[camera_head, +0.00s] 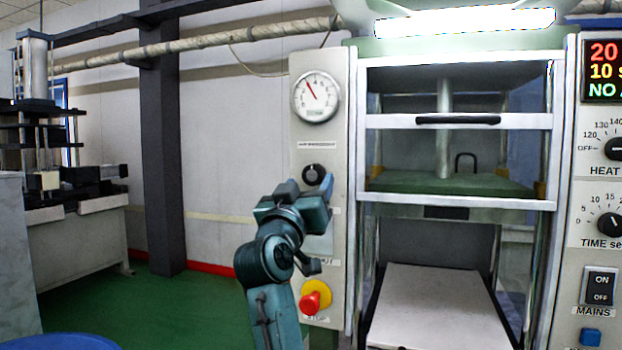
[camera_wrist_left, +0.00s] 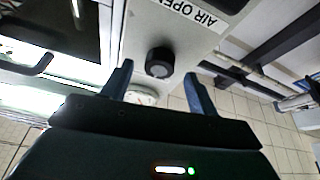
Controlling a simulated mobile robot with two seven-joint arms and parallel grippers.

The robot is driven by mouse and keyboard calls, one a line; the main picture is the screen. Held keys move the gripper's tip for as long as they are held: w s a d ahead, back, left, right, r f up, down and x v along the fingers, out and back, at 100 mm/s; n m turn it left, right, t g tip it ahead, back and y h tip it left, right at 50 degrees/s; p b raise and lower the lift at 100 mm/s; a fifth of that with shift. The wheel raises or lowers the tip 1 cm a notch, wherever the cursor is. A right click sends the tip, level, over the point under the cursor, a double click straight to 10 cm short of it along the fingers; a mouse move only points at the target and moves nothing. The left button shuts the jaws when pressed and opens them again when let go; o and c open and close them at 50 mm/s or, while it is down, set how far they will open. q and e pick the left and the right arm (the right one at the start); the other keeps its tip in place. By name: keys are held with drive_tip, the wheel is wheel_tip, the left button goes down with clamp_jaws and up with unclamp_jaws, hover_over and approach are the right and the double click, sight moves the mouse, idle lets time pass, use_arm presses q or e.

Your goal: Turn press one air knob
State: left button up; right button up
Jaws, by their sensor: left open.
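The black round air knob (camera_head: 314,174) sits on the narrow light-grey panel (camera_head: 323,147) left of the press, below the pressure gauge. My left gripper (camera_head: 309,186) is in front of the panel, just below the knob in the head view. In the left wrist view the knob (camera_wrist_left: 159,63) shows in the gap between the two blue fingers, near the fingertips. The gripper is open, with no visible contact with the knob. An "AIR OPEN" label shows beside the knob there. My right gripper is not in view.
A round gauge (camera_head: 316,97) is above the knob. A red stop button (camera_head: 313,300) with a yellow collar is lower on the panel, beside my arm. The press's handled guard (camera_head: 458,121) and right control panel (camera_head: 594,180) stand to the right. Green floor (camera_head: 190,300) is clear to the left.

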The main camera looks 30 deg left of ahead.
sight(314, 175)
use_arm(q)
drive_tip(key=shift+x, duration=1.4)
drive_tip(key=shift+c, duration=0.2)
drive_tip(key=c, duration=0.9)
